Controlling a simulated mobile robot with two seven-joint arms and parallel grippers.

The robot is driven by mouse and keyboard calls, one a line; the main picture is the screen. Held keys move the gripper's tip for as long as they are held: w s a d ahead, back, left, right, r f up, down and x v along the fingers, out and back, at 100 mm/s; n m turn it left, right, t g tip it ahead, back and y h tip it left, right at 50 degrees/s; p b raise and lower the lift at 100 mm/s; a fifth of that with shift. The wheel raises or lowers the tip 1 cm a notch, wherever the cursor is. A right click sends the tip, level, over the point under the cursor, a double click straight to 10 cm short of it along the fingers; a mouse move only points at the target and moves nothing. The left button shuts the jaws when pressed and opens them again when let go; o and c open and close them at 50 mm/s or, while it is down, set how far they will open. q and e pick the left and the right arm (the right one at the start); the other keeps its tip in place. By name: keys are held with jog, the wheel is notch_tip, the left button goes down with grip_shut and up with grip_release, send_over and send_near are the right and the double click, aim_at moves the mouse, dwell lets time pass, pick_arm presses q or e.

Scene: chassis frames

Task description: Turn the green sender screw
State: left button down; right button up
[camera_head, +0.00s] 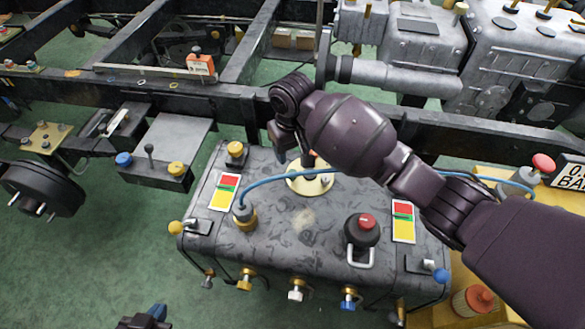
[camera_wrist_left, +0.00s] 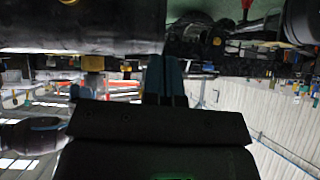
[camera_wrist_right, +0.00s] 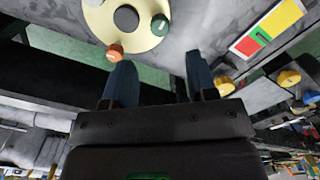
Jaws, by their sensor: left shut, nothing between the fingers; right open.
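The green sender screw (camera_wrist_right: 161,25) sits on the rim of a cream round sender plate (camera_wrist_right: 103,20) in the right wrist view, with an orange screw (camera_wrist_right: 115,52) and a dark centre beside it. In the head view the plate (camera_head: 326,184) is on top of the grey tank, partly covered by my right arm; the green screw is hidden there. My right gripper (camera_wrist_right: 160,75) is open and empty, its fingers pointing towards the plate, with the green screw beyond the gap. My left gripper (camera_head: 151,316) is low at the bottom edge; in its wrist view (camera_wrist_left: 165,75) it is shut and empty.
The grey tank (camera_head: 300,245) carries a blue hose (camera_head: 275,178), a red-topped black cap (camera_head: 362,232), red-yellow labels (camera_head: 224,192) and several valves along its front. Black chassis rails (camera_head: 150,92) run behind. Open green floor lies left of the tank.

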aim_at(292, 172)
notch_tip(292, 172, down, 7)
jog(key=shift+r+b, duration=0.2)
jog(key=shift+b, duration=0.75)
jog(key=shift+f, duration=0.4)
jog(key=shift+f+b, duration=0.3)
jog(key=shift+f, duration=0.15)
jog(key=c, duration=0.9)
